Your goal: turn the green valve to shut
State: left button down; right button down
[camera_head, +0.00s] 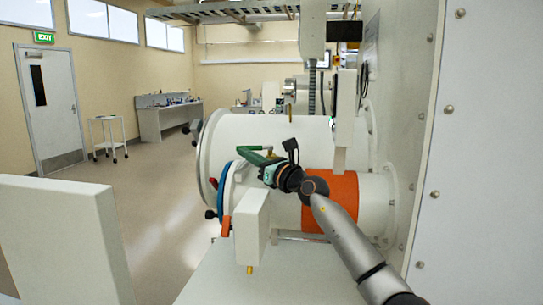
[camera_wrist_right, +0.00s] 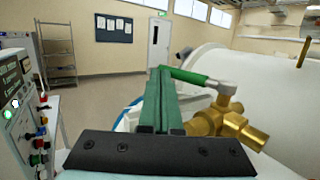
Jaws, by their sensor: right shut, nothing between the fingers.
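The green valve has a brass body (camera_wrist_right: 228,118) and a green lever handle (camera_wrist_right: 195,77) in the right wrist view. The handle runs left from the brass body, and its free end lies at the tips of my right gripper (camera_wrist_right: 160,73). I cannot tell whether they touch. The right gripper's green fingers are shut with nothing between them. In the head view the right gripper (camera_head: 244,154) is above the front of the white cylinder, with the green handle (camera_head: 256,148) just behind it. The brass body is mostly hidden there. My left gripper is not in view.
A blue-rimmed round port (camera_head: 222,190) and an orange band (camera_head: 340,192) are close below the right gripper. A white box (camera_head: 252,225) stands in front. A large white chamber (camera_head: 265,128) lies behind. The floor at left is open.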

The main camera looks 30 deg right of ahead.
jog(key=shift+w+b, duration=0.3)
jog(key=shift+w, duration=0.65)
jog(key=v, duration=1.2)
jog(key=shift+s+b, duration=0.25)
jog(key=shift+b, duration=0.1)
jog(key=shift+f, duration=0.1)
